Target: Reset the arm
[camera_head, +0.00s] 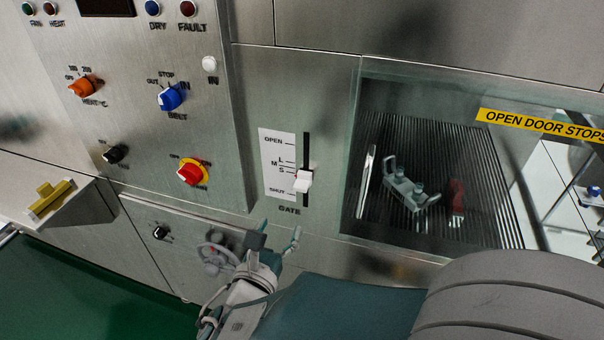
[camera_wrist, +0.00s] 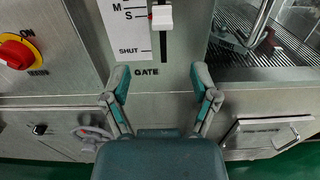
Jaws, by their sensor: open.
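My gripper (camera_head: 280,240) is at the lower middle of the head view, in front of the steel panel and below the gate slider (camera_head: 303,181). In the wrist view its two teal-and-grey fingers stand wide apart with nothing between them (camera_wrist: 160,78). The slider's white handle also shows in the wrist view (camera_wrist: 162,17), beyond the fingertips and apart from them.
A control panel with a blue belt knob (camera_head: 171,98), an orange heat knob (camera_head: 86,86) and a red-and-yellow knob (camera_head: 191,172) is at left. A window (camera_head: 375,100) at right shows a ribbed bed with a metal part and a red object.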

